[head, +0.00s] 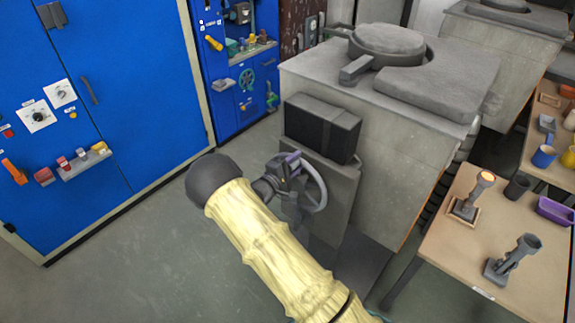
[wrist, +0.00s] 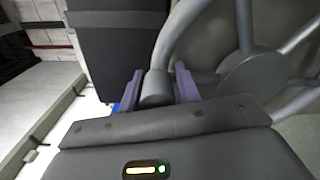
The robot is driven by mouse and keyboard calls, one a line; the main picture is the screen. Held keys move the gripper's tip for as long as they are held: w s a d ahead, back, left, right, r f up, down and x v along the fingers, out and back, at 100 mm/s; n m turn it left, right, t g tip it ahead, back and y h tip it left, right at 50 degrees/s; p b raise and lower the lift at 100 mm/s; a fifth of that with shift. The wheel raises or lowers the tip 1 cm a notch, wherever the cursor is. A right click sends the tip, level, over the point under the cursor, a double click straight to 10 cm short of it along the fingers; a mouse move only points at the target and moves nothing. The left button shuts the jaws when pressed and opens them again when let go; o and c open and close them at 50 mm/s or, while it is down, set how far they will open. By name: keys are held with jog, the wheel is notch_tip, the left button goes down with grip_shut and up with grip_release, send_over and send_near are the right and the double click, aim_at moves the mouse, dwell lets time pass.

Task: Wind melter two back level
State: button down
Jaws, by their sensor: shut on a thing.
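The melter (head: 385,150) is a large pale grey block with a round dark grey lid on top. A grey handwheel (head: 318,188) stands on the stand at its front side. In the wrist view the wheel's rim, spokes and hub (wrist: 250,78) fill the upper right. My gripper (head: 288,168) is at the left part of the wheel in the head view. Its purple fingers (wrist: 157,88) are shut on a grey cylindrical part at the rim, seemingly the wheel's handle (wrist: 157,86). My sleeved forearm hides part of the stand below. I see no number on the melter.
A black box (head: 322,128) sits on the stand above the wheel. A blue cabinet wall (head: 130,90) with knobs and a small shelf is at left. A wooden table (head: 455,245) with tools and cups is at right. Grey floor (head: 150,260) is clear at lower left.

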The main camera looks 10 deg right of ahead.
jog(key=shift+w+r, duration=0.15)
jog(key=shift+r, duration=0.2)
jog(key=c, duration=1.1)
grip_release()
jog(key=shift+f, duration=0.1)
jog(key=shift+s+a+f, duration=0.15)
jog(key=shift+s+a, duration=0.25)
jog(key=shift+a, duration=0.05)
jog(key=b+v, duration=0.4)
jog(key=v, duration=1.2)
jog(key=shift+s, duration=0.25)
